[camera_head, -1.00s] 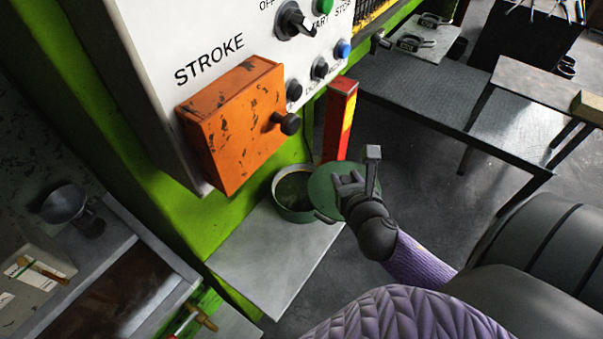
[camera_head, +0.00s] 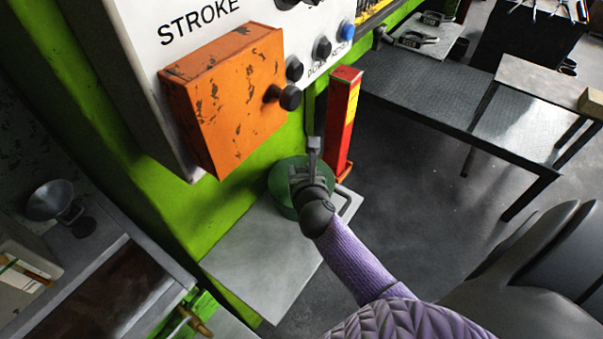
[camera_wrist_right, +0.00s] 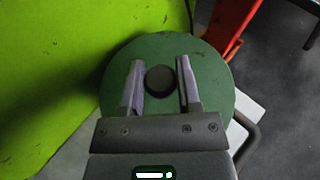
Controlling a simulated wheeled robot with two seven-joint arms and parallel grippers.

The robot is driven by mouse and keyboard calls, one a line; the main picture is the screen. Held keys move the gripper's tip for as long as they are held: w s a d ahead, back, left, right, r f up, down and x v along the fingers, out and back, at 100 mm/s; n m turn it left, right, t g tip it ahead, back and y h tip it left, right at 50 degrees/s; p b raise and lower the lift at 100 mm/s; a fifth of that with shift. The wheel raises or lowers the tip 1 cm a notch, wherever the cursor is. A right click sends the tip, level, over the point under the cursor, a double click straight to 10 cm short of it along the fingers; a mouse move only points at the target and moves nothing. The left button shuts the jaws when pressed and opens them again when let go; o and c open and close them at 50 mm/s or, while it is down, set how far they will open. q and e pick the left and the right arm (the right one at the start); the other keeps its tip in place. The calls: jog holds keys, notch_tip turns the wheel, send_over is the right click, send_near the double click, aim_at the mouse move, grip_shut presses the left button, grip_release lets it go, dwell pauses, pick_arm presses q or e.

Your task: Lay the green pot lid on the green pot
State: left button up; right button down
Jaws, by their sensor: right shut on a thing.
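The green pot lid (camera_head: 282,170) is a round green disc with a dark knob (camera_wrist_right: 160,80). It is over the green pot (camera_head: 282,207), which stands on a grey metal shelf, and it hides the pot's opening. I cannot tell whether the lid touches the rim. My right gripper (camera_head: 302,168) is above the lid and shut on its knob. In the right wrist view, the fingers (camera_wrist_right: 160,64) stand on both sides of the knob, and the lid hides the pot. My left gripper is not in view.
The grey shelf (camera_head: 260,258) has free room in front of the pot. A red post (camera_head: 341,125) stands close to the right of the pot. An orange box (camera_head: 228,98) on the white control panel juts out above. The green press wall (camera_head: 225,190) is to the left.

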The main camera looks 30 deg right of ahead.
jog(key=c, duration=0.7)
grip_release()
jog(key=shift+f, duration=0.2)
jog(key=shift+c, duration=0.2)
jog(key=o, duration=0.4)
jog(key=shift+o, duration=0.2)
jog(key=shift+r, duration=0.1)
jog(key=shift+r, duration=0.3)
jog(key=p+v, duration=0.3)
jog(key=v, duration=0.9)
jog(key=shift+f, duration=0.2)
